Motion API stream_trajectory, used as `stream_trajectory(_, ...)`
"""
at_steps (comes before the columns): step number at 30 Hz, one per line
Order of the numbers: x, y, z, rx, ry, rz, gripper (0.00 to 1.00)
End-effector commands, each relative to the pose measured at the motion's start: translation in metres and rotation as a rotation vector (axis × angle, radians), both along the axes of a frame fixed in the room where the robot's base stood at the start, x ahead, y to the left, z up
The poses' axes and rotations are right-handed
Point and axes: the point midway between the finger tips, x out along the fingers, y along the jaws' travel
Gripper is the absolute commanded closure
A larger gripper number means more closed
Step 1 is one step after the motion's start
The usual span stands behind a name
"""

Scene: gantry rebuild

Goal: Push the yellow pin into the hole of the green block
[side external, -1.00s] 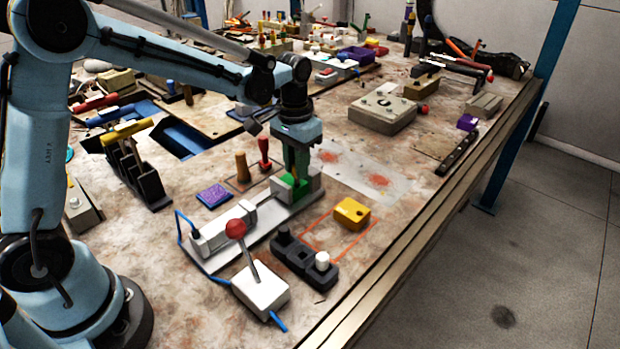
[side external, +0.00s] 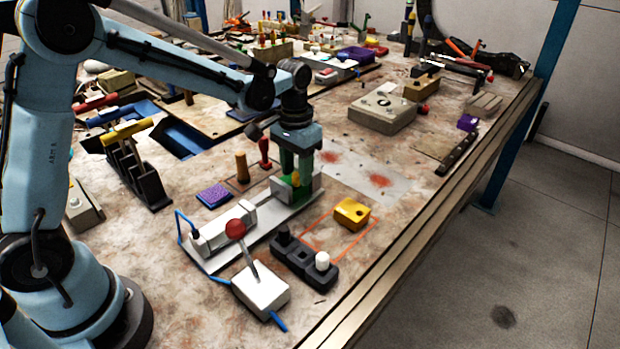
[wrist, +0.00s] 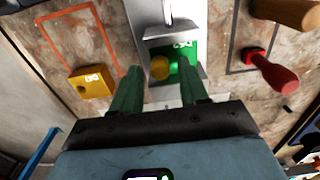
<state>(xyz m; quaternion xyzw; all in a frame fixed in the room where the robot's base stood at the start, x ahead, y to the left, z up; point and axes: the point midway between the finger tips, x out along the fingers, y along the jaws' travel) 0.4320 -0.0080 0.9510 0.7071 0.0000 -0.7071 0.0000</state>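The green block (wrist: 185,50) sits in the grey fixture, in front of my fingers in the wrist view. The yellow pin (wrist: 160,68) shows as a round yellow end against the block, between my fingertips. How deep it sits in the hole cannot be told. My gripper (wrist: 159,74) has its two green fingers apart, with gaps on both sides of the pin. In the side view my gripper (side external: 294,174) is low over the green block (side external: 301,194), pointing down, and hides much of the block and pin.
A yellow block with a dark hole (side external: 352,213) lies right of the fixture (side external: 222,240). A red-knobbed joystick box (side external: 260,289) and a black switch unit (side external: 303,257) stand in front. A red-handled stamp (side external: 265,152) and a wooden one (side external: 242,168) stand close behind-left.

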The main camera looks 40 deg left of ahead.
Motion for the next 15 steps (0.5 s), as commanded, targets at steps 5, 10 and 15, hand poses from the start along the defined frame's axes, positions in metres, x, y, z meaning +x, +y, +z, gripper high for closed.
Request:
stream_trajectory(5,0.0,0.0,0.0,0.0,0.0,0.0,0.49)
stream_trajectory(10,0.0,0.0,0.001,0.0,0.0,0.0,0.49)
stream_trajectory(15,0.0,0.0,0.014,0.0,0.0,0.0,0.49)
